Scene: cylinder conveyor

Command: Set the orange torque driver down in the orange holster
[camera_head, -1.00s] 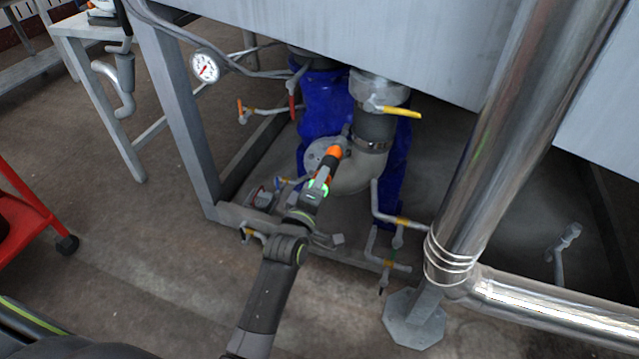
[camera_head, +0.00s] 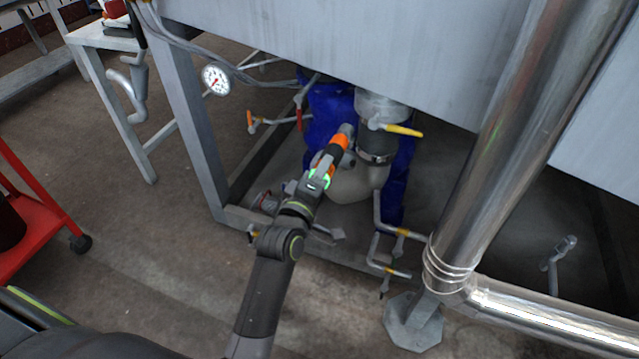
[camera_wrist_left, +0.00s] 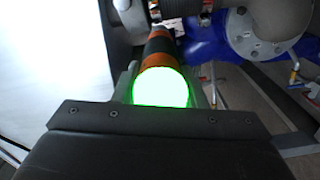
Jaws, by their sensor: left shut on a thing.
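The orange torque driver (camera_head: 338,144), an orange and black cylinder with a glowing green-white end, is held by my left gripper (camera_head: 319,176) in front of the blue pump body. In the left wrist view the driver (camera_wrist_left: 158,60) points away from the camera, between the fingers of the left gripper (camera_wrist_left: 165,88), its lit end nearest. The left gripper is shut on it. I cannot make out the orange holster in either view. My right gripper is not in view.
A grey metal frame (camera_head: 195,110) with a pressure gauge (camera_head: 215,80) stands left of the driver. A yellow-handled valve (camera_head: 402,130) and grey pipes are close on the right. A thick shiny pipe (camera_head: 500,150) crosses further right. A red cart (camera_head: 40,225) is at the left.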

